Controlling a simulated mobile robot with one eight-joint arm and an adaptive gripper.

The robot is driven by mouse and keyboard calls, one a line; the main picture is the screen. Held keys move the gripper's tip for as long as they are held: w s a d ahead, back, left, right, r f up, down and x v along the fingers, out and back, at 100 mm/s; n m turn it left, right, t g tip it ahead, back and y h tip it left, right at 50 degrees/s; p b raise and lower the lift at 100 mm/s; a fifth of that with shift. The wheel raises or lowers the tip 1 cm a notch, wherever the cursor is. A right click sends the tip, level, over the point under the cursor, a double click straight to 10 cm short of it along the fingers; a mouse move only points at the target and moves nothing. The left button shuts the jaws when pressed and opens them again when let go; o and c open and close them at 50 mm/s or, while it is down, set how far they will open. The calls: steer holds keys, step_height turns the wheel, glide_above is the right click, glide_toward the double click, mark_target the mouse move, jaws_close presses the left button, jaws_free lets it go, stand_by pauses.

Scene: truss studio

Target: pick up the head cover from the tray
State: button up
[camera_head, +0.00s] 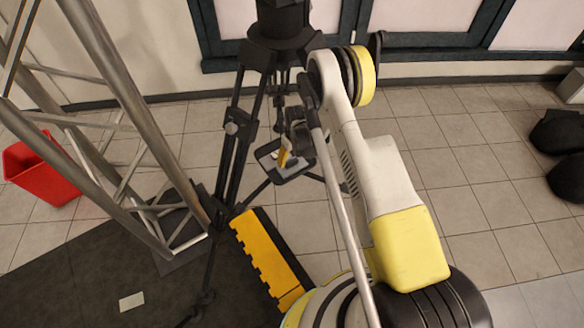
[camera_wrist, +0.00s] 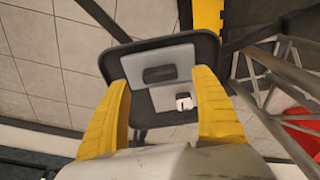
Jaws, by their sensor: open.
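The tray (camera_wrist: 206,48) is dark-rimmed with a light grey inside, and shows below my gripper in the wrist view. On it lie a small dark rounded block (camera_wrist: 160,74) and, nearer my palm, a small white piece with a dark mark (camera_wrist: 185,103). I cannot tell which of the two is the head cover. My gripper (camera_wrist: 161,80) is open, its yellow fingers spread either side of the dark block in the picture, with nothing between them held. In the head view the gripper (camera_head: 287,158) hangs over the tray (camera_head: 268,176), hiding much of it.
A black tripod (camera_head: 232,128) stands around the tray, its legs close by. A metal truss (camera_head: 135,110) rises at the left, with a red bin (camera_head: 40,170) behind it. A yellow ramp edge (camera_head: 265,255) borders a dark mat (camera_head: 90,270). Black bags (camera_head: 560,130) lie far right.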

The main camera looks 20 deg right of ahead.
mark_target(292, 161)
steer(key=f+b, duration=0.1)
steer(key=f, duration=0.2)
steer(key=shift+w+f, duration=0.2)
steer(key=shift+r, duration=0.1)
steer(key=c, duration=1.3)
steer(key=shift+o, duration=0.2)
